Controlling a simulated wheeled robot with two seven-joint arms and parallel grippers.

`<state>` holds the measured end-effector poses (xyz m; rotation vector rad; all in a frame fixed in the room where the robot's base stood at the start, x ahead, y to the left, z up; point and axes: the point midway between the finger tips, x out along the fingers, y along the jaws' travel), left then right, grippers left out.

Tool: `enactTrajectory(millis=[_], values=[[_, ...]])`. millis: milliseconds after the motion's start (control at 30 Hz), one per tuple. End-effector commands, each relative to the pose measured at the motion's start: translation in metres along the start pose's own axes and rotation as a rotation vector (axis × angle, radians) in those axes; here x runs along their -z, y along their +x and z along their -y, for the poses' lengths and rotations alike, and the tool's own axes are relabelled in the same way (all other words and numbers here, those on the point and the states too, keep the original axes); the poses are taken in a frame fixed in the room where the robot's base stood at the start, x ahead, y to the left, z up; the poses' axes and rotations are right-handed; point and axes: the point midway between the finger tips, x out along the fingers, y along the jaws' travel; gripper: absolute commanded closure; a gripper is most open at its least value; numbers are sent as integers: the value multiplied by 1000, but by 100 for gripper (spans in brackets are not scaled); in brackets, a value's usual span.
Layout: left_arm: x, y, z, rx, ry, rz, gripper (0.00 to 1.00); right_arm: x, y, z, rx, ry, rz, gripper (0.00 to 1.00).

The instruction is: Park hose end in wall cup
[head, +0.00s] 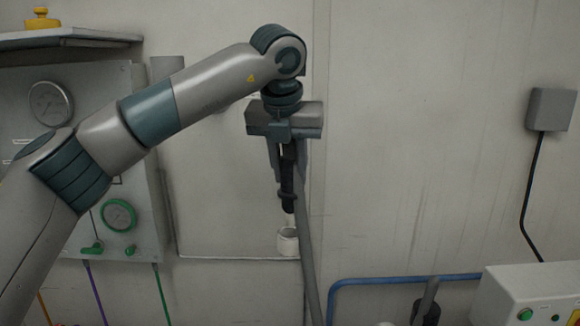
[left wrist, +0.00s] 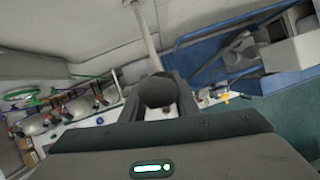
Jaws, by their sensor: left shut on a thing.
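My left gripper (head: 287,150) points down from the raised arm and is shut on the black hose end (head: 287,188). The hose end hangs roughly upright, its tip just above a small white wall cup (head: 287,241). A small gap shows between tip and cup; whether they line up in depth I cannot tell. My right gripper is not in view.
A gauge panel (head: 118,216) with knobs and coloured hoses is at left. A grey hose or pipe (head: 308,260) runs down close beside the cup. A blue rail (head: 400,280) and a control box (head: 530,295) are low at right.

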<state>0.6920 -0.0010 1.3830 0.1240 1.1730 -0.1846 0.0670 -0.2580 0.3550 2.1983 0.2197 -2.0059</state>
Motion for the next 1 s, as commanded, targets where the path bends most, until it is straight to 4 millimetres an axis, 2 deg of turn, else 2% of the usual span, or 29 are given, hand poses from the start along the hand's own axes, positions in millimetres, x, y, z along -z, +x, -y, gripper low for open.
enactTrajectory(millis=[200,400,1000], values=[[8,20,0,1,-1,-1,98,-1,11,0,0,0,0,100],[12,30,0,1,-1,0,98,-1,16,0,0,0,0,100],[14,33,0,1,-1,0,98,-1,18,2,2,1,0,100]])
